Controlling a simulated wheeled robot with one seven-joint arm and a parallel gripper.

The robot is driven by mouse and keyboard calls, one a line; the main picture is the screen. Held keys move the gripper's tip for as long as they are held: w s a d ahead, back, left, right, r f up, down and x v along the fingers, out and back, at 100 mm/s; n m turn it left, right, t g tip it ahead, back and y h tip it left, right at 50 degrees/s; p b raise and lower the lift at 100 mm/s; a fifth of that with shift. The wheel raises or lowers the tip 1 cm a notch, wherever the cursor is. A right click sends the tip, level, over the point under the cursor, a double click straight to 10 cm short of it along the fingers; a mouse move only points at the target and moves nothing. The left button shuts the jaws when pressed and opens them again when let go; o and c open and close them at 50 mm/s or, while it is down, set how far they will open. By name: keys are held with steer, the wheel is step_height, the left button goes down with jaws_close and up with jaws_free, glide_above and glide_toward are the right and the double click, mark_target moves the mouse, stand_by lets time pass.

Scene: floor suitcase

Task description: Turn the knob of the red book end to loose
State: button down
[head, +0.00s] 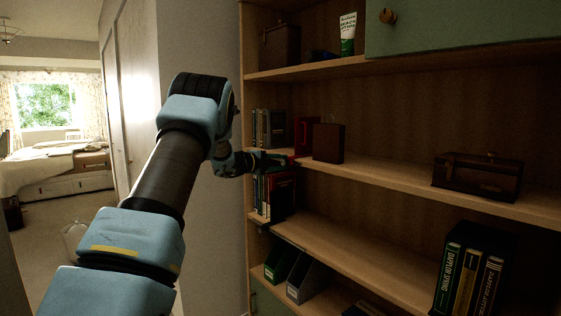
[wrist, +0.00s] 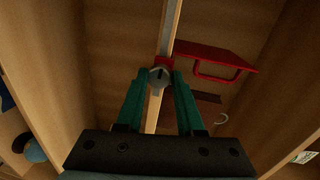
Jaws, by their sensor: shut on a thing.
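The red book end (head: 303,136) stands on the middle shelf, beside a row of books, in the head view. In the wrist view its red plate (wrist: 222,54) juts right from a shelf edge, with a red clamp part at that edge. Its grey knob (wrist: 157,77) sits at this clamp, between my green fingertips. My gripper (wrist: 159,84) is shut on the knob, one finger at each side. In the head view my gripper (head: 279,160) reaches the shelf's front edge, and the knob is too small to make out there.
Books (head: 268,129) stand left of the book end and a brown box (head: 328,143) stands right of it. A dark brown case (head: 478,176) sits farther right on the same shelf (head: 390,182). More books stand below. The side panel is close on the left.

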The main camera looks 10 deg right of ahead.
steer(key=shift+f+n, duration=0.2)
steer(key=shift+n, duration=0.3)
steer(key=c, duration=0.6)
jaws_free()
steer(key=shift+r, duration=0.1)
steer(key=shift+o, duration=0.2)
steer(key=b+v, duration=0.3)
steer(key=v, duration=0.7)
steer(key=shift+a, duration=0.35)
steer(key=shift+s+r, duration=0.1)
